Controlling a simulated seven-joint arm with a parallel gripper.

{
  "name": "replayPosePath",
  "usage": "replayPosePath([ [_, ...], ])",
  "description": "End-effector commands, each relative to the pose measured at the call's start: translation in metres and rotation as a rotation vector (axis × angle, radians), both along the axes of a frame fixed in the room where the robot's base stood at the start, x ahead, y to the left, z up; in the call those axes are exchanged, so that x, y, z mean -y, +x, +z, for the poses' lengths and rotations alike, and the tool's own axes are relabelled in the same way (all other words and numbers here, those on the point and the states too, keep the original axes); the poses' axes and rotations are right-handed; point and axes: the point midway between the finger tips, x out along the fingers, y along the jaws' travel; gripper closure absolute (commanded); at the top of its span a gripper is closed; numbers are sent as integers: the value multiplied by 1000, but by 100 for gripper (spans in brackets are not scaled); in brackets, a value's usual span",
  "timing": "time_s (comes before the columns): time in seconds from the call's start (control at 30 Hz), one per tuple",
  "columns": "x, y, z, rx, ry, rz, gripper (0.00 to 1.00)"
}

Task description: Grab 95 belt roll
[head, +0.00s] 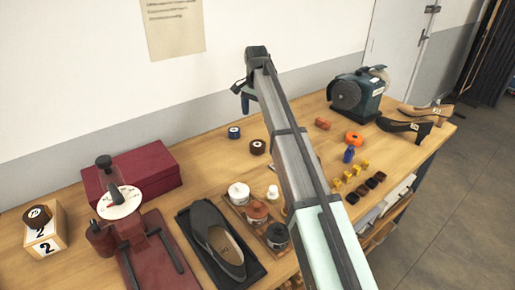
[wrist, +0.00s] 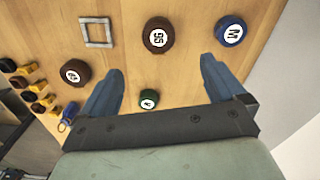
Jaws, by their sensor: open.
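The 95 belt roll (wrist: 158,34) is a dark brown disc with a white label reading 95. It lies flat on the wooden bench, at the upper middle of the wrist view. In the head view, a brown roll (head: 257,147) beside a blue one looks like the same roll, but its label is too small to read. My gripper (wrist: 161,67) is open and empty, with blue fingers wide apart. The roll shows beyond the fingertips, roughly in line with the gap and untouched. In the head view my gripper (head: 246,98) hangs above the bench's back part.
A blue M roll (wrist: 230,31) lies right of the 95 roll. Another brown roll (wrist: 75,72), a green roll (wrist: 149,98) and a square frame (wrist: 97,32) lie nearby. A red box (head: 135,172), dark shoe (head: 217,240) and grinder (head: 358,94) stand on the bench.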

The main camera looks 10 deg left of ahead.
Motion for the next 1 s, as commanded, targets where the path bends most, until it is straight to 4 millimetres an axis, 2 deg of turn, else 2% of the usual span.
replayPosePath([
  [0.4, 1, -1, -66, -1, 1, 0, 3],
  [0.77, 2, -1, -89, 0, 1, 0, 3],
  [1.0, 4, -2, -120, -1, 1, 0, 3],
])
